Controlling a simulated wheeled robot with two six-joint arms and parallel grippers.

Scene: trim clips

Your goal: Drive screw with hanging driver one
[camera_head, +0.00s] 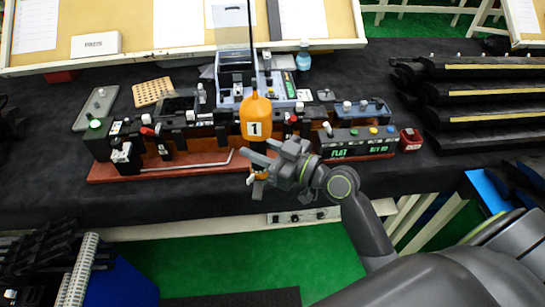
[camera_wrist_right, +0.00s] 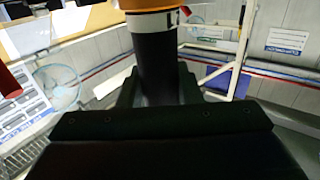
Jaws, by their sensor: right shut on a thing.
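The hanging driver one (camera_head: 254,110) is orange with a white label reading 1, and it hangs upright from a thin dark line in front of the work fixture. My right gripper (camera_head: 262,158) is shut on its lower part, below the label. In the right wrist view the driver's dark shaft-like grip (camera_wrist_right: 157,62) stands between the fingers, with orange above it. The driver's tip and the screw cannot be made out. My left gripper is not in view.
A fixture with a reddish-brown base (camera_head: 110,172) carries several dark blocks and clips on the black table (camera_head: 400,185). Long dark trim pieces (camera_head: 480,95) are stacked at the right. A blue device (camera_head: 236,70) stands behind.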

